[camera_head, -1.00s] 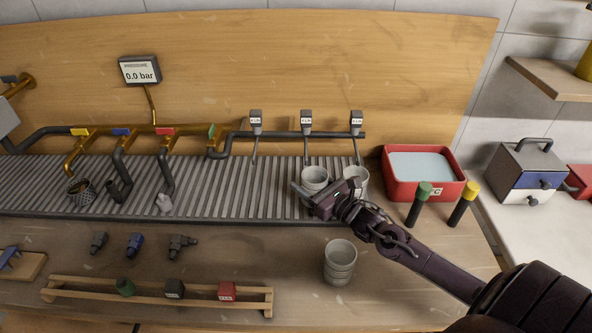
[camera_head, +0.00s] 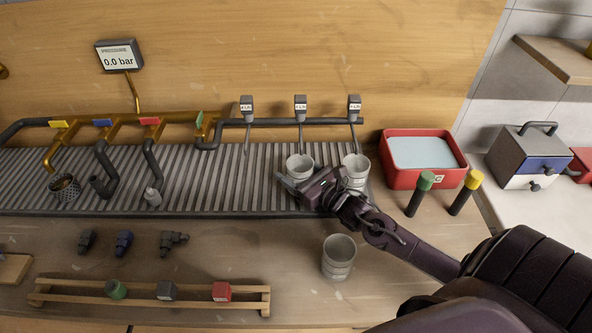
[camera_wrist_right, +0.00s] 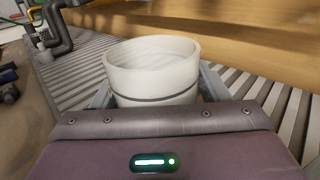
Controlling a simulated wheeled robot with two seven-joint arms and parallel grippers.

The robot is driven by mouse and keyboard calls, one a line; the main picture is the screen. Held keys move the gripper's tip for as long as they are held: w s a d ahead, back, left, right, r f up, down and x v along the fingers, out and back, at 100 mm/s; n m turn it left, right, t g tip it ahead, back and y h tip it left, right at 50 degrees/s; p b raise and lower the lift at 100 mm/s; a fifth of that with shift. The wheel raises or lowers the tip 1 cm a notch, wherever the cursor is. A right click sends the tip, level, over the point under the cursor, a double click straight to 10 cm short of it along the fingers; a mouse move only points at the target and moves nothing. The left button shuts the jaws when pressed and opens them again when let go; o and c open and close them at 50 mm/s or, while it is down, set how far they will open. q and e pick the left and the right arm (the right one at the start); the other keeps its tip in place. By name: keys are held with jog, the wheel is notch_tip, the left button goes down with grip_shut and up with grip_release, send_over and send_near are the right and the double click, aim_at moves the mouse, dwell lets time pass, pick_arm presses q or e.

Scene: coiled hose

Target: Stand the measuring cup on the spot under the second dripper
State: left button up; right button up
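The measuring cup (camera_head: 300,165), pale grey and round, is upright at the slatted rack, just below the tip of the second dripper (camera_head: 301,108). It fills the middle of the right wrist view (camera_wrist_right: 152,75), where a dark band runs round it. My right gripper (camera_head: 291,183) reaches in from the lower right, with a finger on each side of the cup, and looks shut on it. The cup's base is hidden by the gripper, so I cannot tell whether it touches the rack. My left gripper is not in view.
A similar cup (camera_head: 355,170) stands close on the right under the third dripper (camera_head: 354,106). Another cup (camera_head: 338,257) stands on the bench in front. A red basin (camera_head: 395,181) and two capped handles are further right.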

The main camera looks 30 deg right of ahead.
jog(key=shift+r, duration=0.25)
jog(key=shift+s+f, duration=0.15)
jog(key=shift+s, duration=0.15)
jog(key=v, duration=0.9)
jog(key=shift+s, duration=0.3)
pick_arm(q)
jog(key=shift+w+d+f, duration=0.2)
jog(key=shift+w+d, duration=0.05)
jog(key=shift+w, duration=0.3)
pick_arm(e)
jog(key=shift+v, duration=0.9)
jog(key=shift+d, duration=0.1)
